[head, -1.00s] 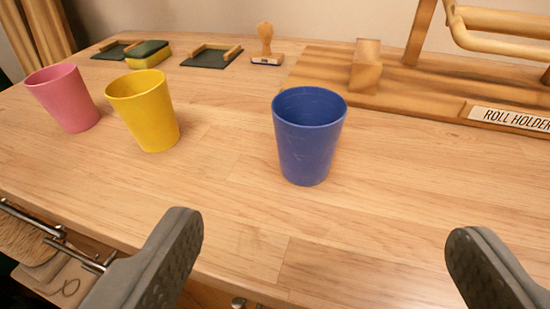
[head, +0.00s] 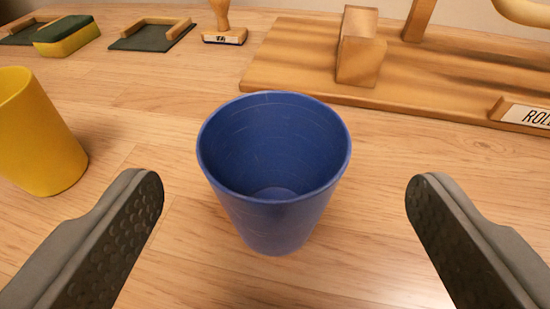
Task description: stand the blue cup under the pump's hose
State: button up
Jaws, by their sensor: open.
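The blue cup (head: 275,215) stands upright and empty on the wooden table, in the middle of the head view. My gripper (head: 285,195) is open, one finger on each side of the cup. There is a gap between each finger and the cup, and neither touches it. The pump and its hose are not in view.
A yellow cup (head: 38,140) stands at the left edge. Behind are a green and yellow sponge (head: 67,36), a dark tray (head: 152,34), a stamp (head: 224,30) and the wooden roll holder (head: 425,85). The tabletop (head: 150,130) around the blue cup is clear.

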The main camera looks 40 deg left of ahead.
aim_at(276, 115)
jog(key=shift+r+x, duration=0.15)
jog(key=shift+x, duration=1.2)
jog(key=shift+r+x, duration=0.15)
jog(key=shift+x, duration=1.2)
jog(key=shift+s+a, duration=0.15)
jog(key=shift+a, duration=0.05)
jog(key=c, duration=1.1)
jog(key=shift+r, duration=0.1)
jog(key=shift+c, duration=0.2)
notch_tip(276, 115, up, 10)
